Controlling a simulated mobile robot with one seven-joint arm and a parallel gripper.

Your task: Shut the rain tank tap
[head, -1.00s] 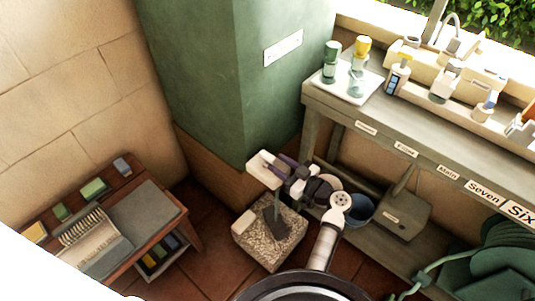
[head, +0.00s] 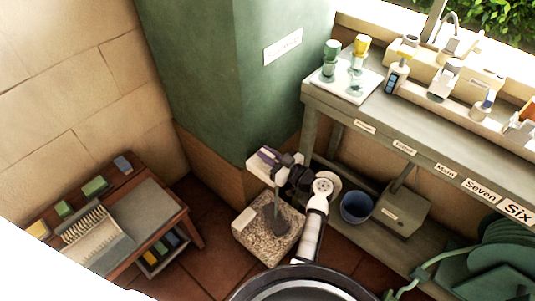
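My gripper (head: 268,157) is at the end of my arm, low in front of the green pillar, in the head view. Its dark fingers are at the top of a cream block (head: 256,172) carried on a grey post above a speckled stone base (head: 257,240). I cannot tell whether the fingers touch the block, or whether they are open or shut. I cannot tell for certain which thing is the rain tank tap; small labels are unreadable. Part of the block and post is hidden behind my gripper and wrist.
A grey bench (head: 420,145) with labels stands at the right; a blue bucket (head: 357,208) and a box (head: 403,215) are under it. A green hose reel (head: 495,260) is at the lower right. A wooden desk (head: 190,228) is at the left. The green pillar (head: 215,90) stands behind.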

